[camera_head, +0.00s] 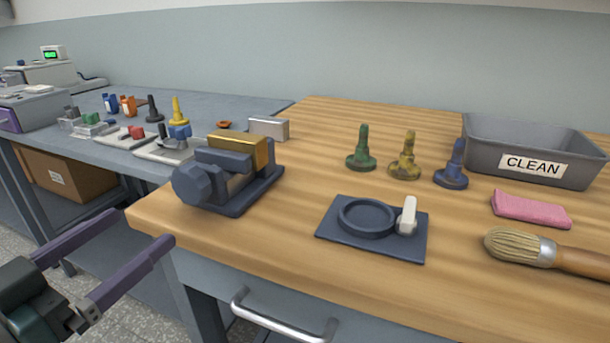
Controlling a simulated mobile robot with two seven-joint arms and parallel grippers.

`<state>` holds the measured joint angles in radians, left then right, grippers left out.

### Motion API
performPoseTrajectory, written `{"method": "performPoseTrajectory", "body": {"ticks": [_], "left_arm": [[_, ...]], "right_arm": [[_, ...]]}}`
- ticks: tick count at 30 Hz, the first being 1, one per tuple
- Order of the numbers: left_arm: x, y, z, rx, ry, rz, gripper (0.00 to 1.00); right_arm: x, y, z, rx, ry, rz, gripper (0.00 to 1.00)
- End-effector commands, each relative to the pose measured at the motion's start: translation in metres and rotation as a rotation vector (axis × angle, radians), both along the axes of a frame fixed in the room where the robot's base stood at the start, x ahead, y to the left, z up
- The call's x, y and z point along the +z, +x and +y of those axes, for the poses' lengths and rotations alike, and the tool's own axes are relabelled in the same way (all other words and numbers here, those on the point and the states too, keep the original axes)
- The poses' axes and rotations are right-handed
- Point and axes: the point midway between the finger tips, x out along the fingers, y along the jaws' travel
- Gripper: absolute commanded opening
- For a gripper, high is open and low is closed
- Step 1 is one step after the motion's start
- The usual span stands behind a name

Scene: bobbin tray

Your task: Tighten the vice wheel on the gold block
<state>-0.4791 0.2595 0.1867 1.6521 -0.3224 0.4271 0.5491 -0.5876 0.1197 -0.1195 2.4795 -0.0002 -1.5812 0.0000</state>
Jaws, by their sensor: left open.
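The vice (237,206) stands at the left front corner of the wooden bench. Its dark faceted wheel (192,186) faces front left, toward my side. The gold block (240,147) sits between the vice jaws, with its top and front upper part showing; its lower part is hidden by the front jaw. I cannot tell how firmly the jaws press on it. My left gripper (125,240) is open and empty, with two purple fingers, in front of the bench corner, left of and below the wheel and apart from it. My right gripper is not in view.
A dark plate with a ring and white peg (373,228) lies right of the vice. Three bobbins, green (361,150), yellow and blue, stand behind it. A grey CLEAN tray (530,142), pink cloth (530,208) and brush (545,250) are at right. A drawer handle (283,322) juts out below.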

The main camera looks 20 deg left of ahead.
Motion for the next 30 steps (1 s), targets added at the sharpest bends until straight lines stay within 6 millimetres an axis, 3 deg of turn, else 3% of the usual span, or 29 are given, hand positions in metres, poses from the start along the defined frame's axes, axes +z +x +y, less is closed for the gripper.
{"method": "performPoseTrajectory", "body": {"ticks": [5,12,18,30], "left_arm": [[0.000,0.019,0.003,0.011,-0.017,-0.003,1.00],[-0.001,0.065,-0.001,0.010,-0.013,-0.003,1.00],[-0.001,0.091,-0.003,0.009,-0.013,-0.001,1.00],[-0.001,0.098,-0.004,0.009,-0.013,0.001,0.99]], "right_arm": [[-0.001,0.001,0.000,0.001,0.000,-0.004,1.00],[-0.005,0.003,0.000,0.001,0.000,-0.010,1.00],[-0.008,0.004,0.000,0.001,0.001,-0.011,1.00],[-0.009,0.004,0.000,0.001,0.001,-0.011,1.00]]}}
